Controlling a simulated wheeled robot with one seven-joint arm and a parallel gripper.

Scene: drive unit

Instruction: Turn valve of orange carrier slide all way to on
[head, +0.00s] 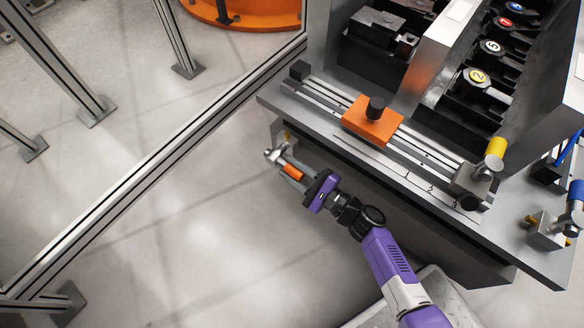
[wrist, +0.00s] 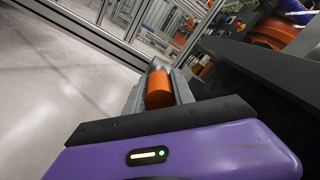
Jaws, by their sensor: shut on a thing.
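The orange carrier slide (head: 372,120), a block with a black knob on top, sits on the rail along the bench's front. The orange valve handle (head: 293,172) is a short cylinder near the bench's left front corner. My gripper (head: 284,164) is shut around this handle, just off the bench edge. In the wrist view the orange handle (wrist: 159,90) lies between the grey fingers of my gripper (wrist: 158,88). The valve body is mostly hidden, and I cannot tell how far the valve is turned.
The metal bench (head: 425,190) borders my arm on the right. A yellow-handled valve (head: 495,150) and a blue-handled valve (head: 577,190) stand at its right end. Numbered black carriers fill the machine behind. A fence rail (head: 150,173) crosses the floor at left; the floor between is clear.

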